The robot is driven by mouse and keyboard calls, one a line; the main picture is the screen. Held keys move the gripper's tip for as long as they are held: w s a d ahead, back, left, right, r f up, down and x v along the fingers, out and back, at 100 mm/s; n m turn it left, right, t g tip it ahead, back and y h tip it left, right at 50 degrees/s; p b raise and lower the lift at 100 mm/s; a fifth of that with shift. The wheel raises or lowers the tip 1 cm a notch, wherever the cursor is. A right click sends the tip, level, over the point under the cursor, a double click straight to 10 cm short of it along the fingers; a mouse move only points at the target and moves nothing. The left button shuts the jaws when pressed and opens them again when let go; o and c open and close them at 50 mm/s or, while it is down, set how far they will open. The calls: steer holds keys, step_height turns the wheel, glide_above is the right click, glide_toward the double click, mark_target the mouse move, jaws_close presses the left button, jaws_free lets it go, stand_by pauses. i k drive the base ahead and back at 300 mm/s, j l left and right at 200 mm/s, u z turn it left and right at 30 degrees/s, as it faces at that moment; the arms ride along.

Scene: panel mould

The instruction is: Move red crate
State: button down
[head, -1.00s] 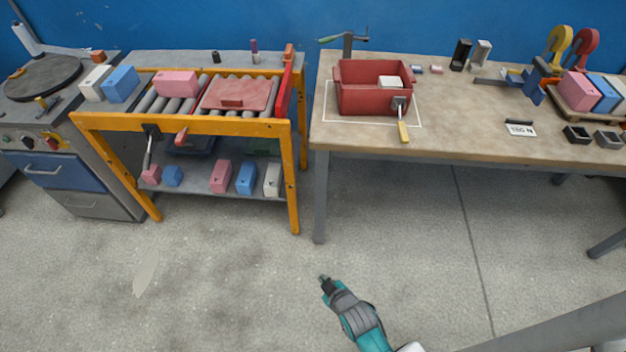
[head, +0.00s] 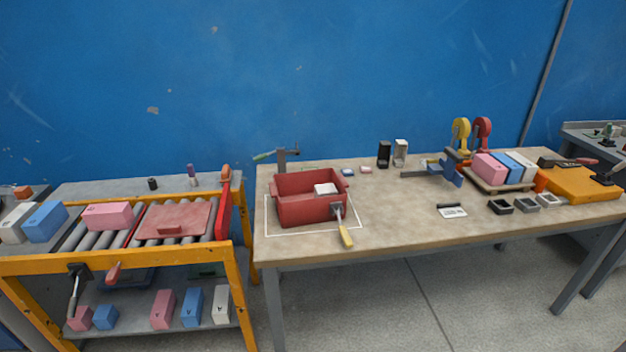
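The red crate (head: 309,209) stands upright on the left part of the wooden workbench, inside a white outlined rectangle (head: 275,234). A white block (head: 326,189) shows inside the crate. A tool with a yellow handle (head: 345,237) is at the crate's front right and hangs toward the bench's front edge; whether it touches the crate I cannot tell. My gripper is not in the head view now.
A yellow-framed roller stand (head: 120,261) with pink, blue and white blocks is left of the bench (head: 395,228). A clamp (head: 281,160) stands behind the crate. Small moulds (head: 500,207) and a block pallet (head: 496,185) are at right. The bench middle is mostly clear.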

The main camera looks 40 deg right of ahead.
mark_target(292, 193)
steer(key=i+l+z, duration=0.1)
steer(key=z, duration=0.25)
steer(key=i+z, duration=0.1)
steer(key=z, duration=0.25)
steer(key=i+l+z, duration=0.1)
steer(key=z, duration=0.25)
